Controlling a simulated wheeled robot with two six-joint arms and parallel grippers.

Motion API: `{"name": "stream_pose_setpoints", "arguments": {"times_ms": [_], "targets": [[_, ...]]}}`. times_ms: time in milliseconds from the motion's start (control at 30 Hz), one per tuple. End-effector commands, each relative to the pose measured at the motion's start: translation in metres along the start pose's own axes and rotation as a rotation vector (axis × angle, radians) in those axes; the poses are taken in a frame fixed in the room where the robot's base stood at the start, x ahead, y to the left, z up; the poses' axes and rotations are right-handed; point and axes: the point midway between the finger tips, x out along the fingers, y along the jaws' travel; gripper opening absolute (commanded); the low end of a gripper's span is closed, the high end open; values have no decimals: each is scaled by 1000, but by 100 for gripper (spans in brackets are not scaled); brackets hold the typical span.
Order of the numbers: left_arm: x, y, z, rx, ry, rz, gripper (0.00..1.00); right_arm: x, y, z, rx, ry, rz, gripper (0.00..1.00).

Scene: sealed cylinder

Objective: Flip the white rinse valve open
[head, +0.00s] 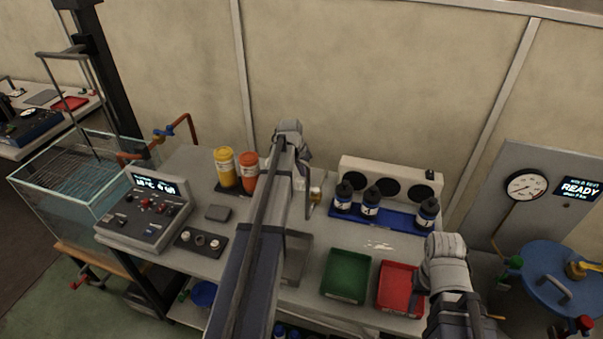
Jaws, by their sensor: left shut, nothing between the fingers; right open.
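I cannot pick out a white rinse valve for certain. A small pale upright part (299,184) shows beside my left arm at the back of the bench, partly hidden by it; I cannot tell what it is. My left gripper (304,158) is shut and empty, above the back of the bench and close to that pale part. Its fingertips are mostly hidden by my own arm. My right gripper (424,279) is open, over the right end of the bench by the red tray (398,287). Its fingers are hard to make out.
A yellow jar (225,168) and an orange jar (249,172) stand left of my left arm. Dark bottles (371,202) stand on a blue tray (388,220). A green tray (346,276) lies in front. A control box (146,212) and water tank (75,180) are left.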

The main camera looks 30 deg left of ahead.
Motion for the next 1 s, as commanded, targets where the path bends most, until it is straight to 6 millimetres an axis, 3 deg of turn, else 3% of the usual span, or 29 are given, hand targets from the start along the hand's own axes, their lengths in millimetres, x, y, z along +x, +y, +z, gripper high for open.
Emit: {"name": "stream_pose_setpoints", "arguments": {"times_ms": [200,300,700,1000], "targets": [[8,2,-32,3,0,0,0,-3,0,0,0,0,0,50],[-17,4,-28,1,0,0,0,-25,2,1,0,0,0,50],[-80,5,-28,0,0,0,0,-84,8,5,-2,0,0,50],[-91,5,-26,1,0,0,0,-94,9,6,-2,0,0,50]]}}
